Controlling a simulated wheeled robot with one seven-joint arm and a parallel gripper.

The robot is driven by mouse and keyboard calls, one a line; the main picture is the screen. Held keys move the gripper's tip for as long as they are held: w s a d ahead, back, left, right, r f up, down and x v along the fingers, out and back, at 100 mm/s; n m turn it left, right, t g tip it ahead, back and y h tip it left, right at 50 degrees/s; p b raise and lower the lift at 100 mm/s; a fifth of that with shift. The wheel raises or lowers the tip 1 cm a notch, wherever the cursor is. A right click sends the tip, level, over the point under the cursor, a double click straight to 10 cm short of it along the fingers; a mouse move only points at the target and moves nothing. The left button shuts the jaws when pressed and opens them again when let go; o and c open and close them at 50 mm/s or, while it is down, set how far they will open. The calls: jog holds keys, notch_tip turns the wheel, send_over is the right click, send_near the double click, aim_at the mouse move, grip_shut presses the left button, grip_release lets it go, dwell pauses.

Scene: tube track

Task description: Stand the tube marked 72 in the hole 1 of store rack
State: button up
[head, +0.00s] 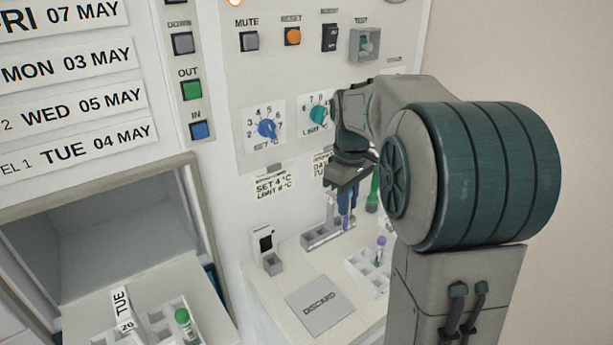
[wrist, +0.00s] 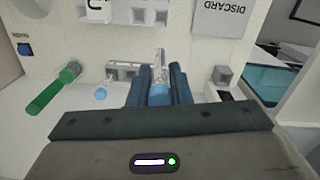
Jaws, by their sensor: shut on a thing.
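My gripper (head: 347,208) points down over a narrow grey rack (head: 322,238) at the back of the white counter. In the wrist view its two blue fingers (wrist: 160,88) are shut on a slim clear tube (wrist: 160,62), with a faint purple tint on it. No number on it can be read. A bit of purple (head: 348,224) shows just below the fingertips in the head view. Whether the tube's end is inside the grey rack or above it, I cannot tell. A white rack (head: 357,262) stands to the right with a purple-capped tube (head: 381,243) at it. Which is the store rack is unclear.
A green rod-like object (head: 373,190) stands close right of my gripper. A DISCARD plate (head: 320,306) lies in front, and a small grey holder (head: 271,263) is at left. An open compartment at lower left has white racks and a green-capped tube (head: 183,318). The control panel wall is close behind.

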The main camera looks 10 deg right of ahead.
jog(key=w+a+f+n+p, duration=0.1)
jog(key=w+a+n+p, duration=0.3)
jog(key=w+a+p, duration=0.25)
jog(key=shift+w+a+f+b, duration=0.1)
jog(key=shift+w+f+b, duration=0.05)
jog(key=shift+f+b, duration=1.1)
jog(key=shift+w+a+f+b, duration=0.1)
jog(key=shift+f+b, duration=1)
jog(key=shift+f, duration=0.2)
jog(key=shift+f, duration=0.55)
jog(key=shift+f+b, duration=0.45)
jog(key=shift+f, duration=0.15)
jog(key=shift+f+b, duration=0.4)
jog(key=shift+f, duration=0.05)
